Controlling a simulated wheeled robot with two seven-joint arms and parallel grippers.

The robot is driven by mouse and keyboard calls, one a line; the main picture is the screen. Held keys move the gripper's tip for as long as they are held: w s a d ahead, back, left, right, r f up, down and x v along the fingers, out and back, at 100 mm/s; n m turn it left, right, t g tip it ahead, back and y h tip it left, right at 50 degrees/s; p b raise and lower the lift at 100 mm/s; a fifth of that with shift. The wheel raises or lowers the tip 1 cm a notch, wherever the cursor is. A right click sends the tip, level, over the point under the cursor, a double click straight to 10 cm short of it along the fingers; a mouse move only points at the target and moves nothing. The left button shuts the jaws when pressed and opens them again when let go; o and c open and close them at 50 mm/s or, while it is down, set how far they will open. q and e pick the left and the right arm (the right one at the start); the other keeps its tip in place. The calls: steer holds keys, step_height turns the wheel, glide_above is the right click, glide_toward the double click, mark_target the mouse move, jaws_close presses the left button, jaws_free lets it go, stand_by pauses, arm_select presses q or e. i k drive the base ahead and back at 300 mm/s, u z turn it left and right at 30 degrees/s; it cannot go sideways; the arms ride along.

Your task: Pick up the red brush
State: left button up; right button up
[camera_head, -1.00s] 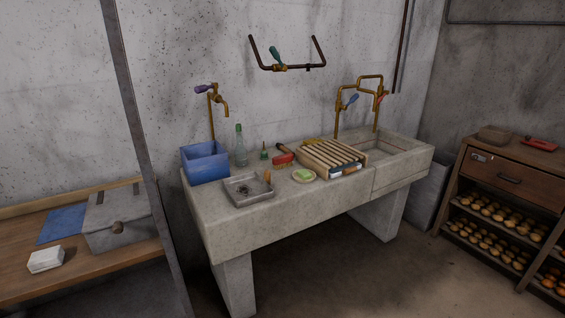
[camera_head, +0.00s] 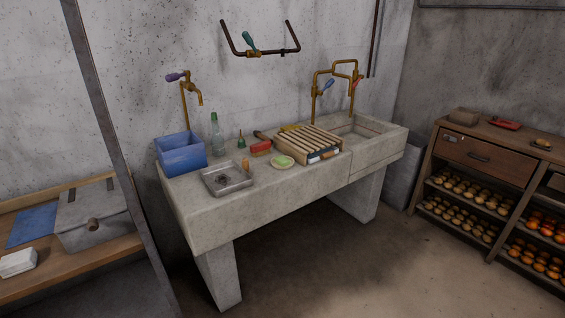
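A small red brush-like thing (camera_head: 261,147) lies on the concrete sink counter (camera_head: 225,212), left of the slatted wooden rack (camera_head: 309,144). A dark handle-like piece (camera_head: 260,135) is just behind it; I cannot tell whether they are joined. Another red object (camera_head: 506,124), flat and too small to make out, lies on top of the wooden cabinet at the right. Neither of my grippers is in view.
The counter also holds a blue box (camera_head: 181,160), a glass bottle (camera_head: 215,135), a metal tray (camera_head: 214,187) and a dish with green soap (camera_head: 282,162). A metal post (camera_head: 108,135) stands at the left. The floor before the sink and cabinet is clear.

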mark_target(263, 147)
steer(key=z, duration=0.45)
steer(key=k, duration=1.05)
steer(key=z, duration=0.85)
steer(key=i, duration=1.95)
steer(key=u, duration=0.8)
steer(key=i, duration=0.85)
steer(key=u, duration=1.5)
steer(key=i, duration=0.7)
steer(key=u, duration=0.65)
